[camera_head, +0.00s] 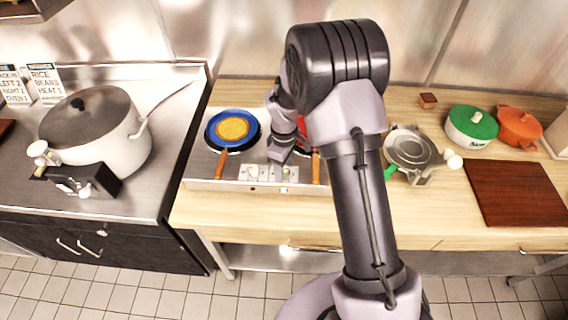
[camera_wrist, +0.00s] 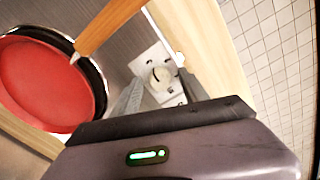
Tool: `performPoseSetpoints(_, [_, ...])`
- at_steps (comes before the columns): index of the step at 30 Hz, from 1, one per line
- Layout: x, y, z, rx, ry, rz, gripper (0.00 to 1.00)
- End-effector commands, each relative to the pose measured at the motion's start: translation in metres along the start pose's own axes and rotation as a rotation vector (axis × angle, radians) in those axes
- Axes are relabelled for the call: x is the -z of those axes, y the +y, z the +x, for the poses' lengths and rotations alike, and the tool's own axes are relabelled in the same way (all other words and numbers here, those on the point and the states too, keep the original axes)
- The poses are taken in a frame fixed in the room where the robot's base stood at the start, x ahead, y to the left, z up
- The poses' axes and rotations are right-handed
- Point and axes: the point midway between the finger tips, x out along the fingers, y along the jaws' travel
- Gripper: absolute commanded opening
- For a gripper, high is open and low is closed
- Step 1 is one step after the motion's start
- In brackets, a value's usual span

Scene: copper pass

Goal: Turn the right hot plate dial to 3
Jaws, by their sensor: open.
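The hot plate (camera_head: 205,172) is a steel unit on the wooden counter, with a white dial panel (camera_head: 256,174) at its front middle. In the wrist view the right dial (camera_wrist: 162,77) is a pale round knob on a white plate with dark marks. Its setting is too small to read. My gripper (camera_head: 279,153) is over the panel, pointing down. In the wrist view my gripper (camera_wrist: 159,93) is open, its fingers on either side of the knob. I cannot tell whether they touch it. The red pan (camera_wrist: 45,85) sits beside the dial; my arm mostly hides it in the head view.
The red pan's wooden handle (camera_wrist: 108,25) passes close to my gripper. A blue pan (camera_head: 211,131) is on the left plate. A silver pot (camera_head: 410,147), a green-lidded pot (camera_head: 471,124) and a cutting board (camera_head: 515,191) stand right. A large white pot (camera_head: 115,150) stands left.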

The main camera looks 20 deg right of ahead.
Motion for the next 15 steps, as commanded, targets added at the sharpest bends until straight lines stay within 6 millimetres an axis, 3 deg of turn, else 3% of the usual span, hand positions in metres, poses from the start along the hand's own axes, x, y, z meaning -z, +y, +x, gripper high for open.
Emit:
performPoseSetpoints(5, [0.001, 0.001, -0.024, -0.003, 0.002, 0.001, 0.52])
performPoseSetpoints(15, [0.001, 0.001, -0.131, -0.004, 0.004, 0.0, 0.52])
